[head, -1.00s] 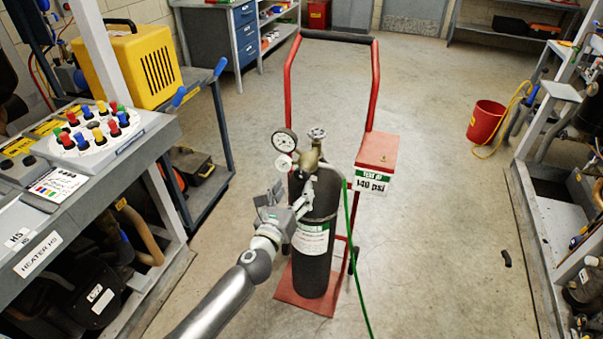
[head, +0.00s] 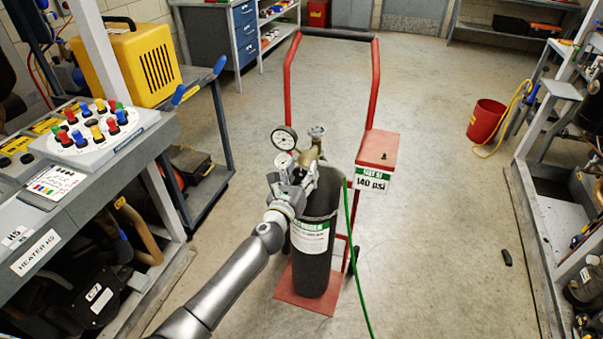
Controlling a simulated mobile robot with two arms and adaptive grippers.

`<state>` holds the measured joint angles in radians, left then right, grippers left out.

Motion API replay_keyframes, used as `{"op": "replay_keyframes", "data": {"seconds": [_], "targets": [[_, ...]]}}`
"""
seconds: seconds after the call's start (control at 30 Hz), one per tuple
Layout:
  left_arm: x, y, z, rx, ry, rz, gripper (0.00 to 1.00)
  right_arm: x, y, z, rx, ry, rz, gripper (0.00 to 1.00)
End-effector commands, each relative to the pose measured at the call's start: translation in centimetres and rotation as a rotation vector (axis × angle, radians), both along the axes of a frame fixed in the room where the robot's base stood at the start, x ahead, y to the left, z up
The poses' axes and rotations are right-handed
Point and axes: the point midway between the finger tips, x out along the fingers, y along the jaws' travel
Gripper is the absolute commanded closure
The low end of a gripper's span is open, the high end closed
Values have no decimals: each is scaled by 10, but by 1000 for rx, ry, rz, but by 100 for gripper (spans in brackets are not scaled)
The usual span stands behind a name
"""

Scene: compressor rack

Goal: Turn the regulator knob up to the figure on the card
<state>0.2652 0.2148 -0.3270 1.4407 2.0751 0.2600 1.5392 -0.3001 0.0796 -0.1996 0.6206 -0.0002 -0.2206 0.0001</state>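A dark gas cylinder (head: 316,265) stands upright on a red hand truck (head: 291,75) in the middle. The regulator (head: 311,158) with two round white gauges, the upper one (head: 284,139) and the lower one (head: 284,160), sits at its top. The card (head: 371,181) on the red box reads 140 psi. My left gripper (head: 294,180) is at the regulator, just below the lower gauge. Its fingers overlap the regulator's front, and the knob is hidden there. I cannot tell whether the fingers are closed on it. The gauge needles are too small to read. My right gripper is not in view.
A green hose (head: 354,250) runs from the regulator down to the floor. A red box (head: 377,149) is fixed to the truck's right side. A bench with coloured knobs (head: 95,128) is at left, a red bucket (head: 486,120) at right. The floor around the truck is mostly clear.

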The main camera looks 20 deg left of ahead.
Motion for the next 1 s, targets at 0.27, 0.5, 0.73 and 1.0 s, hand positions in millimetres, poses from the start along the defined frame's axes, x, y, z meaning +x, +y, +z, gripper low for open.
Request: {"op": "replay_keyframes", "data": {"seconds": [0.27,0.5,0.73,1.0], "targets": [[0,0,0,2,0,0,83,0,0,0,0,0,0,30],[0,0,1,50,-1,0,83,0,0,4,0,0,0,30],[0,0,2,192,-4,1,83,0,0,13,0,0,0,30],[-1,0,1,441,-12,0,83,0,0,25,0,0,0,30]]}}
